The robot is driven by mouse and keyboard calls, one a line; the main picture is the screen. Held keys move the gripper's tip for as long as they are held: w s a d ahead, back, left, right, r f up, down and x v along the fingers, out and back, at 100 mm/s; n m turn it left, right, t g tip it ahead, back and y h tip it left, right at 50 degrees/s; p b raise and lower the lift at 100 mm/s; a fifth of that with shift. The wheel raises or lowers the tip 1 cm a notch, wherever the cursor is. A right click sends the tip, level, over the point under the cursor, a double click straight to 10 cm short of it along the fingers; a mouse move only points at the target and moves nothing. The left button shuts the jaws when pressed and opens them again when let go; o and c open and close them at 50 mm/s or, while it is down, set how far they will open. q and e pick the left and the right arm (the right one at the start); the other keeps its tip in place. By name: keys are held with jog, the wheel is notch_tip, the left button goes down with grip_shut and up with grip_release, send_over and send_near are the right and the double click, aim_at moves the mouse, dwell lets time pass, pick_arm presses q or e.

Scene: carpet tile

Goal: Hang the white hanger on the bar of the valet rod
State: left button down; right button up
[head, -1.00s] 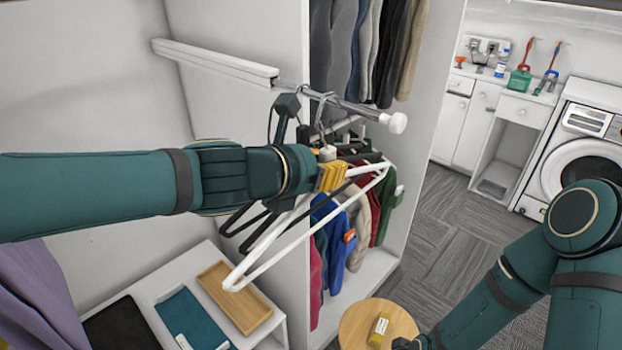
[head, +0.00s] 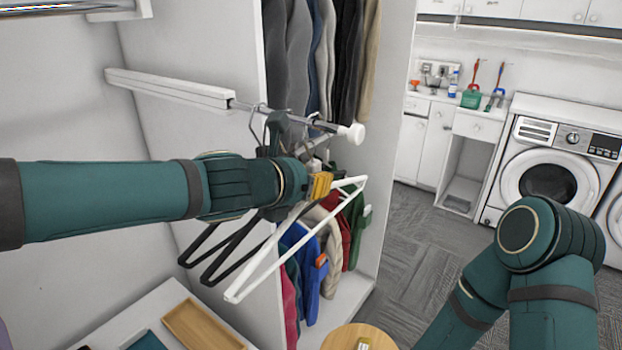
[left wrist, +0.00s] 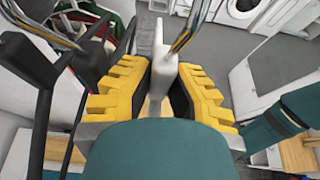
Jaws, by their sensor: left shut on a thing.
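The valet rod's metal bar (head: 300,119) sticks out from a white rail and ends in a white knob (head: 355,133). The white hanger (head: 290,245) hangs tilted from my left gripper (head: 320,184), whose yellow fingers are shut on its neck. The left wrist view shows the white neck (left wrist: 160,68) between the fingers (left wrist: 158,95). Its metal hook is close to the bar, beside or over it; I cannot tell if it rests on it. Black hangers (head: 222,245) are just left of the white one, with a hook at the bar. My right gripper is out of view.
Coloured garments (head: 312,265) hang behind and below the white hanger, and dark trousers (head: 325,60) hang above in the closet. A wooden tray (head: 200,325) lies on a low white surface. A round wooden stool (head: 350,337) is at the bottom. Grey floor is open at right.

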pick_arm(q)
jog(key=c, duration=1)
grip_release()
jog(key=shift+r+p, duration=0.65)
jog(key=shift+s+a+r+p, duration=0.4)
jog(key=shift+r+p, duration=0.15)
jog(key=shift+p, duration=0.1)
jog(key=s+a, duration=0.8)
jog(key=s, duration=0.4)
jog(key=s+a, duration=0.9)
jog(key=s, duration=0.2)
jog(key=shift+s+f, duration=0.15)
jog(key=shift+s, duration=0.25)
